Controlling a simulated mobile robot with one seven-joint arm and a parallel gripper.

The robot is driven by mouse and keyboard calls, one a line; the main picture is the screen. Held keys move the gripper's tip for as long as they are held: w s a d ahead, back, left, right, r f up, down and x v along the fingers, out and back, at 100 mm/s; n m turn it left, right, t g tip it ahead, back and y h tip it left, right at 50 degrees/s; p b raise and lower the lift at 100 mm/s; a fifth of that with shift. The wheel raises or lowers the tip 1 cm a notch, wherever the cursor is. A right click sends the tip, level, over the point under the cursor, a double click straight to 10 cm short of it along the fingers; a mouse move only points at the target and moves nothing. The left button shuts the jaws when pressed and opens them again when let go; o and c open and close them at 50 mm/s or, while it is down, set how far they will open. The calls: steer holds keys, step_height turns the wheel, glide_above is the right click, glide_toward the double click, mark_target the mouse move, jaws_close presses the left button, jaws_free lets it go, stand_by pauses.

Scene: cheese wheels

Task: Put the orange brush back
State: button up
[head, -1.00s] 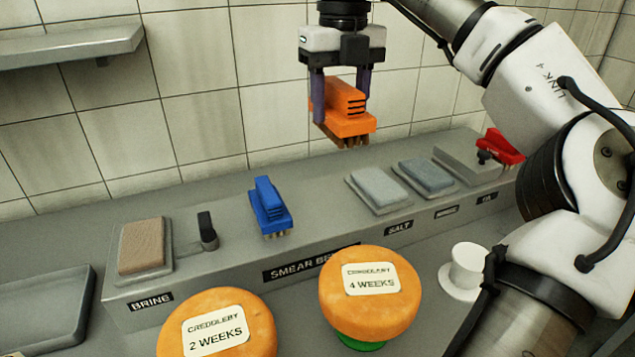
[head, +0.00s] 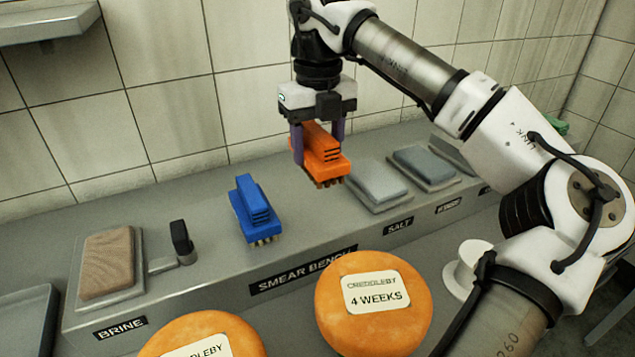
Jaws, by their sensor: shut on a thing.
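The orange brush (head: 324,151) has a stepped orange body and brown bristles pointing down. My gripper (head: 318,150) is shut on it, one purple-grey finger on each side. The brush hangs upright over the smear bench, between the blue brush and the salt pad; its exact height above the bench is hard to tell. The blue brush (head: 252,210) stands on its bristles on the grey smear bench (head: 215,265), left of my gripper.
The brine pad (head: 108,262) lies at the bench's left, beside a black-handled part (head: 181,238). Grey pads (head: 377,180) (head: 424,164) lie to the right. Cheese wheels (head: 372,300) (head: 203,335) stand in front, with a white cup (head: 470,262) at right. A shelf (head: 48,20) is on the wall.

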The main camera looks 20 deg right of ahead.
mark_target(318, 130)
steer(key=shift+f+p, duration=0.35)
steer(key=shift+f, duration=3.5)
steer(key=shift+f, duration=0.1)
steer(key=o, duration=0.9)
steer(key=shift+o, duration=0.2)
step_height(318, 130, up, 12)
steer(key=shift+r+b, duration=0.15)
steer(key=shift+b, duration=0.35)
